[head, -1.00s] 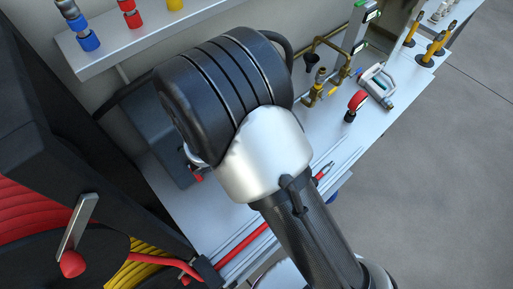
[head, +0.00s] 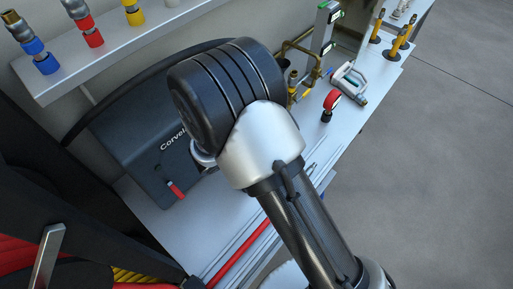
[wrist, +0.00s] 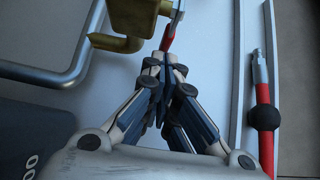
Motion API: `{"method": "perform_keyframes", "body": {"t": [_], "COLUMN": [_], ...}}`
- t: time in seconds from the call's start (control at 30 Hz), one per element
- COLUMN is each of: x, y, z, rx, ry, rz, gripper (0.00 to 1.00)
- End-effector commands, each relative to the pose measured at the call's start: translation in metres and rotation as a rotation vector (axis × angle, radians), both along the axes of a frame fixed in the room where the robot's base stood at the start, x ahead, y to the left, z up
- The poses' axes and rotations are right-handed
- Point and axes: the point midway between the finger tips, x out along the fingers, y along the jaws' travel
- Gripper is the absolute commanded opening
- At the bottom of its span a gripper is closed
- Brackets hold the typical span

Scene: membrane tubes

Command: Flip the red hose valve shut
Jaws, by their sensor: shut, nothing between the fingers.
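In the wrist view, the red valve lever (wrist: 169,37) is a narrow red handle pointing down from a brass valve body (wrist: 138,14) at the top. The brass spout lies to its left. My gripper (wrist: 165,62) is shut and empty, its fingertips right at the lower end of the red lever. I cannot tell whether they touch it. In the head view, my arm covers the gripper, and I cannot make out the valve there.
A bent grey metal bar (wrist: 75,62) is left of the gripper. A red hose (wrist: 264,125) with a metal tip and black ball lies to the right. In the head view, a dark case (head: 140,135) stands behind the arm, and a red-topped fitting (head: 331,100) stands on the bench.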

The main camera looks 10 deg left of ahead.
Motion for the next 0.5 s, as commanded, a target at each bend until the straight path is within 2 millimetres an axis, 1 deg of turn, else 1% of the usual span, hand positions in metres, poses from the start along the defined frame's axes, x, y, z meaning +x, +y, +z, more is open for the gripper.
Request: {"method": "perform_keyframes", "body": {"t": [0.17,0.5], "x": [0.0008,0.0024], "y": [-0.0003,-0.0014], "z": [-0.0048,-0.0060], "rx": [-0.018,-0.045], "ry": [-0.030,-0.075], "rz": [0.002,0.001], "gripper": [0.00,0.00]}}
